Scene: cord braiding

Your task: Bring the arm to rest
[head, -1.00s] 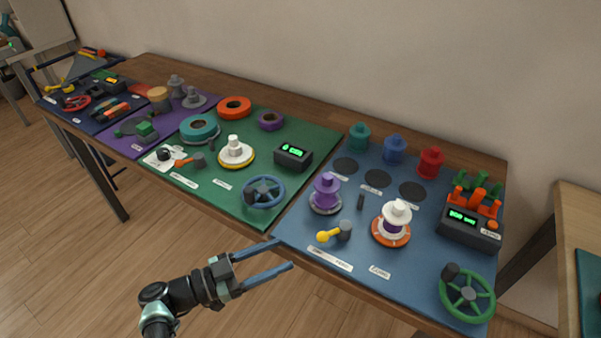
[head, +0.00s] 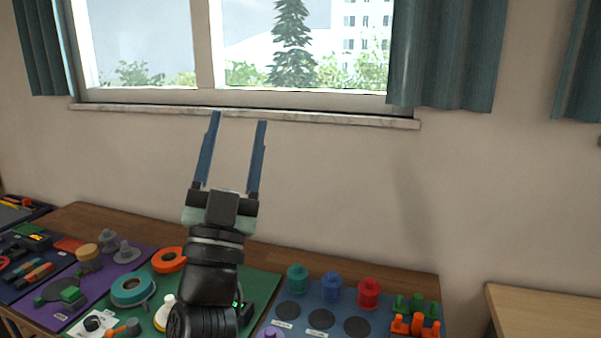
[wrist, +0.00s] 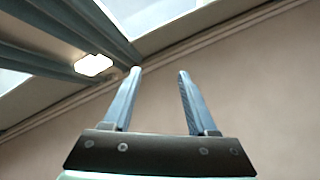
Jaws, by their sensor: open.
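My gripper (head: 238,118) is raised in the head view, with its two long blue-grey fingers pointing up in front of the wall and window sill. The fingers are apart and nothing is between them. In the wrist view my gripper (wrist: 159,72) is also open and empty, facing the upper wall and ceiling. My arm hides part of the green mat (head: 262,288) and things on it.
The wooden table (head: 300,259) runs along the wall below. Teal (head: 297,279), blue (head: 331,288) and red (head: 368,293) spools stand on the blue mat. A window sill (head: 330,120) lies behind my gripper. A lighter table (head: 545,312) stands at right.

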